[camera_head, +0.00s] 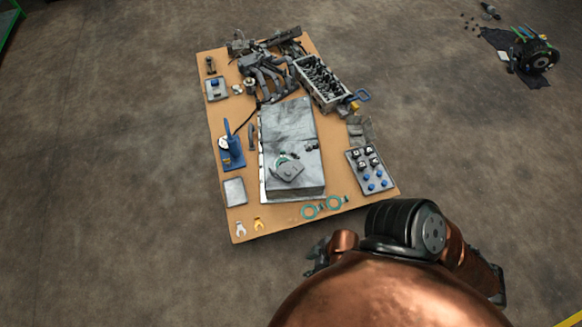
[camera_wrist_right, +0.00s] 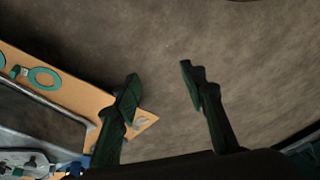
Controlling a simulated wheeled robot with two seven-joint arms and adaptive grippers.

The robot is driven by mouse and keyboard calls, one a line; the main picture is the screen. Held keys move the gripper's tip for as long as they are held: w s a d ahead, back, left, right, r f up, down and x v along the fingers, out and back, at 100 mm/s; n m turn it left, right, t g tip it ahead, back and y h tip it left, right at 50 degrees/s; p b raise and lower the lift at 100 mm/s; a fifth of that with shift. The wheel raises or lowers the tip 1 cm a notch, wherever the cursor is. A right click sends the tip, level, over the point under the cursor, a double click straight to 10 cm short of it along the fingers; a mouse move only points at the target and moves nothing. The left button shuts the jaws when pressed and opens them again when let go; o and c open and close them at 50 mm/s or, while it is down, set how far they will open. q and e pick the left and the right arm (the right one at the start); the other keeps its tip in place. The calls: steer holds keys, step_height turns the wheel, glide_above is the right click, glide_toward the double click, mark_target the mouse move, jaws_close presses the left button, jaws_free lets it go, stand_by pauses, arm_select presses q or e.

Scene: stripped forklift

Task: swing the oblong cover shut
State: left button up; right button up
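A grey oblong metal box (camera_head: 297,178) lies on the cardboard-coloured board in the head view. Its grey upper panel (camera_head: 287,122) extends toward the back of the board, with a seam between the two. I cannot tell for sure which panel is the cover or how far open it stands. My right gripper (camera_head: 317,258) is just off the board's near edge, apart from the box, partly hidden by my own arm. In the right wrist view the right gripper (camera_wrist_right: 160,82) has its two fingers spread with nothing between them. My left gripper is out of view.
The board (camera_head: 285,218) also holds teal rings (camera_head: 322,208), a blue-knobbed panel (camera_head: 370,172), a blue upright tool (camera_head: 231,150) and engine parts (camera_head: 270,72) at the back. Another part (camera_head: 536,54) lies far right.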

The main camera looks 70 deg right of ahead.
steer(key=s+d+r+g+h+p, duration=0.2)
steer(key=s+d+r+p, duration=0.1)
steer(key=d+r, duration=0.3)
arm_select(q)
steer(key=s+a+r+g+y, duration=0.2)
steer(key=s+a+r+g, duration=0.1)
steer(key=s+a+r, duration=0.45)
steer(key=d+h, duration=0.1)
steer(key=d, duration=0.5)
arm_select(e)
steer(key=n+t+y, duration=0.1)
steer(key=n+y, duration=0.3)
steer(key=n, duration=0.6)
glide_toward(288, 172)
steer(key=b+x, duration=0.3)
steer(key=x, duration=0.4)
steer(key=shift+f, duration=0.35)
steer(key=shift+w+a+f, duration=0.1)
steer(key=shift+a+f, duration=0.05)
steer(key=shift+f, duration=0.1)
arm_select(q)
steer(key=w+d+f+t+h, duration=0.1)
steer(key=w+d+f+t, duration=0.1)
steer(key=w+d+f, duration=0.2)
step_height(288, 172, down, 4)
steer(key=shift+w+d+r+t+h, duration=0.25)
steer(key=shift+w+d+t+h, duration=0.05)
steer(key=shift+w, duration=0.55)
